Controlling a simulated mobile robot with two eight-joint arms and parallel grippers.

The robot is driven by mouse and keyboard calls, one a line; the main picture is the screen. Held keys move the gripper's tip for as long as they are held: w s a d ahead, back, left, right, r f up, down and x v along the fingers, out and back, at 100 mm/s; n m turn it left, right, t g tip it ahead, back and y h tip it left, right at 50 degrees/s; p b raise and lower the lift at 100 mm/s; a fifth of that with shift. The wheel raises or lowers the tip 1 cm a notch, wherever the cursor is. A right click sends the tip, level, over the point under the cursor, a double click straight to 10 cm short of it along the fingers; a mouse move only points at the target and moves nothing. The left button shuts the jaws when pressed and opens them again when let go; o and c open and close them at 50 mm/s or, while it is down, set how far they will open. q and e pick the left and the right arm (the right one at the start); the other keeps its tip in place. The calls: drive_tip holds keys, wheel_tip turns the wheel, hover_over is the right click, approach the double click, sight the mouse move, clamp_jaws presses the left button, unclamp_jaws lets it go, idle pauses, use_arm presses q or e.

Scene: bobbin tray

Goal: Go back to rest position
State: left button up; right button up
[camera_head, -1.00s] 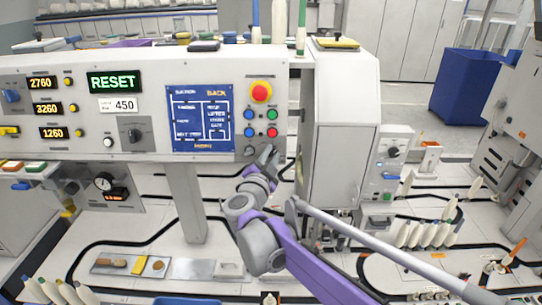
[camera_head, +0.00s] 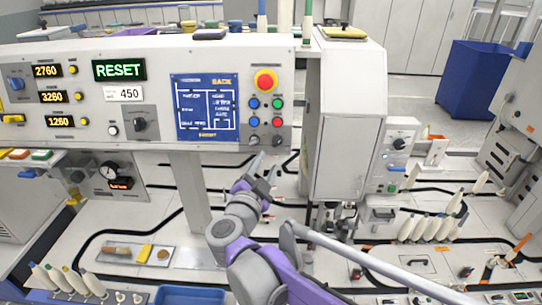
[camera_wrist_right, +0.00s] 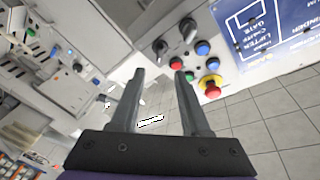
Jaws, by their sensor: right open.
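My right gripper (camera_head: 262,166) is open and empty in the head view, just below the lower edge of the control panel (camera_head: 60,125). It is apart from the panel. In the right wrist view my right gripper (camera_wrist_right: 158,78) shows its two fingers spread with nothing between them. The red emergency button (camera_head: 265,81) is above it, with several small coloured buttons under it; the red emergency button also shows in the right wrist view (camera_wrist_right: 210,87). The panel's green display (camera_head: 119,70) reads RESET. My left gripper is not in view.
A white cabinet (camera_head: 345,120) stands right of the panel. White bobbins (camera_head: 430,228) stand at the right, and more bobbins (camera_head: 75,282) at the lower left. A metal tray (camera_head: 120,252) with small blocks lies below the panel. A blue bin (camera_head: 482,80) stands behind.

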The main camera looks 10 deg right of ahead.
drive_tip(key=shift+s+a, duration=0.35)
drive_tip(key=shift+s, duration=0.2)
drive_tip(key=s+a+f+n+g+y+p, duration=0.1)
drive_tip(key=s+a+f+n+y+p, duration=0.25)
drive_tip(key=s+n+y, duration=0.75)
drive_tip(key=s+d+f+n+g+h+p, duration=0.1)
drive_tip(key=s+d+f+n+g, duration=0.1)
drive_tip(key=s+d+f+g, duration=0.2)
drive_tip(key=s+d+f+n+g+h, duration=0.1)
drive_tip(key=s+d+f+g, duration=0.4)
drive_tip(key=s+f, duration=0.6)
drive_tip(key=shift+s+d+f+n+p, duration=0.15)
drive_tip(key=shift+d+f+n+p, duration=0.1)
drive_tip(key=shift+f+n+p, duration=0.25)
